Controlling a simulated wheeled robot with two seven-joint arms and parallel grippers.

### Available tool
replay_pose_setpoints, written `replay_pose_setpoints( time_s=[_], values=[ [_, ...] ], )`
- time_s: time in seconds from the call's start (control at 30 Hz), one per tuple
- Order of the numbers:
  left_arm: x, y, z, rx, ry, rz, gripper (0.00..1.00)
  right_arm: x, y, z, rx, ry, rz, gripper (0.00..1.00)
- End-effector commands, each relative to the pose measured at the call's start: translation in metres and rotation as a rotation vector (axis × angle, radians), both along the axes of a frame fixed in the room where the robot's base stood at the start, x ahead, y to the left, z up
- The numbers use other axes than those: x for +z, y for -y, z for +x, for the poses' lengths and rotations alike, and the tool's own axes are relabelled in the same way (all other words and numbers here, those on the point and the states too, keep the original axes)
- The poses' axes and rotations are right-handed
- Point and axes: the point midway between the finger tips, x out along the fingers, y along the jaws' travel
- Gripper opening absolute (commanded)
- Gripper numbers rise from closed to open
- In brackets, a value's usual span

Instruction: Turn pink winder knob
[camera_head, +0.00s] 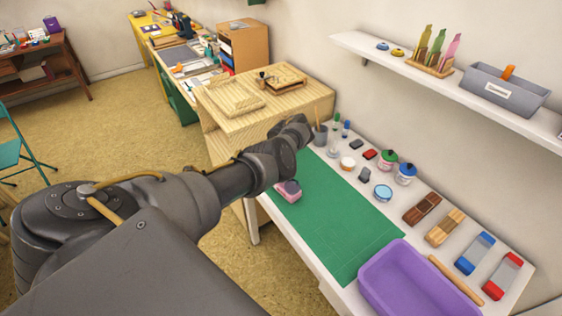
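My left arm crosses the view from the lower left. Its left gripper (299,131) is at the far end of the arm, over the back left of the white table, near a dark cup with brushes. Its fingers cannot be made out, so I cannot tell whether it is open or shut. A small pink and grey block (288,190) lies on the left part of the green mat (335,222), just below my wrist and partly hidden by it. No pink winder knob can be clearly made out. My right gripper is not in view.
A purple tray (372,275) stands at the front of the table. Ink jars (404,174), brown blocks (422,208) and blue and red pads (474,252) line the wall side. A wooden cabinet (312,88) stands behind. Most of the green mat is clear.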

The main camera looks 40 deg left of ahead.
Motion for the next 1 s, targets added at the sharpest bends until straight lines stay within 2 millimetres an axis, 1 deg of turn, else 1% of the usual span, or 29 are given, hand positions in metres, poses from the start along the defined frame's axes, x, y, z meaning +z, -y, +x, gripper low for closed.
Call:
replay_pose_setpoints(
  time_s=[0.9, 0.93, 1.0],
  values=[
    [0.0001, 0.0001, 0.0002, -0.001, 0.0, 0.0, 0.05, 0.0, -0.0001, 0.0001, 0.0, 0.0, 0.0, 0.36],
    [0.0001, 0.0001, 0.0002, -0.001, 0.0, 0.0, 0.3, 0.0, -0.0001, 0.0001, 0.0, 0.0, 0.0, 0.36],
    [0.0001, 0.0001, 0.0002, -0.001, 0.0, 0.0, 0.39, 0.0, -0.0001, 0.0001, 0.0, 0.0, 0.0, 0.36]
  ],
)
